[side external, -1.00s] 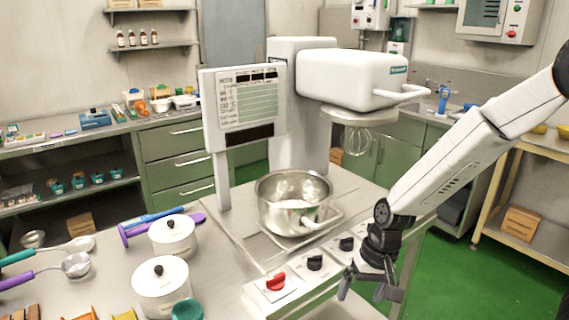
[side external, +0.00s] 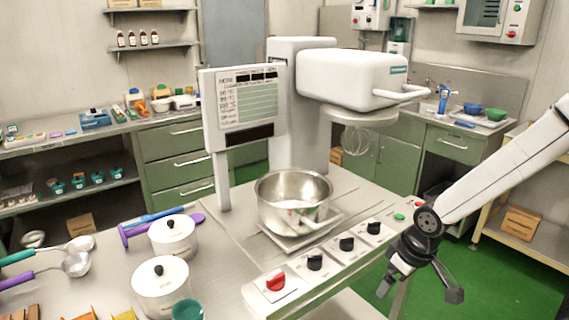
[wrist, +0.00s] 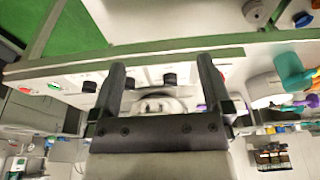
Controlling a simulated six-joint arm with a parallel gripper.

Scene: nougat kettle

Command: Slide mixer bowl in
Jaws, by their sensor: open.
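The mixer bowl (side external: 293,201) is shiny steel with a front handle (side external: 320,222). It sits upright on a square plate (side external: 272,238) on the table, in front of the mixer column (side external: 300,110). The white mixer head (side external: 352,78) is above and to the right, with its wire whisk (side external: 356,140) hanging clear of the bowl. My gripper (side external: 418,290) is open and empty, low beyond the table's right edge, apart from the bowl. In the wrist view, my gripper's fingers (wrist: 160,88) are spread, and the bowl is mostly hidden behind the gripper body.
A panel with a red knob (side external: 275,282), several black knobs (side external: 346,243) and a green button (side external: 399,217) lines the table's right edge, between my gripper and the bowl. Two white lidded pots (side external: 160,287) stand at front left. Green floor (side external: 480,275) is open at right.

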